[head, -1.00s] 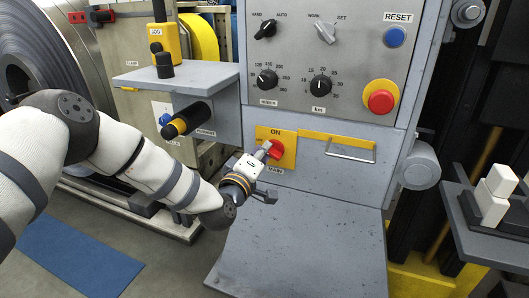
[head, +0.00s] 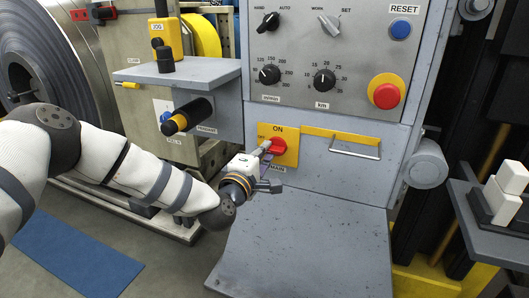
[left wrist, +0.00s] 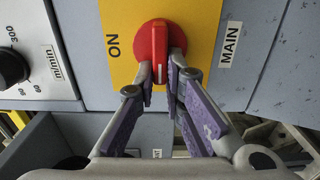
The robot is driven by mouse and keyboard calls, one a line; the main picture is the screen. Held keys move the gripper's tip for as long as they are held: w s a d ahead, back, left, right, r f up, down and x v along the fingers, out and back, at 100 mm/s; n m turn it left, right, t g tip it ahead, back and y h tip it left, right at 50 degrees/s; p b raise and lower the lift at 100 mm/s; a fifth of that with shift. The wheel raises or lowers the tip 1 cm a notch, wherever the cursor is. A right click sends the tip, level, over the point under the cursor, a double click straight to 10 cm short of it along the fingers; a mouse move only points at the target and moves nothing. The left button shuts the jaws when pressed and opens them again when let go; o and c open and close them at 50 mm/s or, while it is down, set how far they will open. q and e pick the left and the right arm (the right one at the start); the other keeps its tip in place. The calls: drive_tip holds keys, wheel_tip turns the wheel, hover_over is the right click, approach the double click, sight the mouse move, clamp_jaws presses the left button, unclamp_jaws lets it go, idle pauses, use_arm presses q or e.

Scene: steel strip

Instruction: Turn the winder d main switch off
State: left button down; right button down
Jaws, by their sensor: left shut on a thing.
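The main switch is a red rotary knob (head: 281,148) on a yellow plate (head: 291,157), with ON above and MAIN below on a label. A small label, apparently OFF, is at the plate's left. My left gripper (head: 266,149) reaches in from the left and is shut on the knob. In the left wrist view, the fingers (left wrist: 165,78) lie on both sides of the red knob (left wrist: 154,38). The knob's white mark points toward the gripper, away from MAIN and at a right angle to ON. The right gripper is out of view.
Above is a panel with dials, a blue RESET button (head: 400,29) and a red emergency button (head: 386,96). A sloping grey plate (head: 310,240) lies below.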

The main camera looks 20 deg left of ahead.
use_arm(q)
drive_tip(key=c, duration=1.7)
unclamp_jaws()
drive_tip(key=s, duration=1.2)
drive_tip(key=shift+a, duration=0.2)
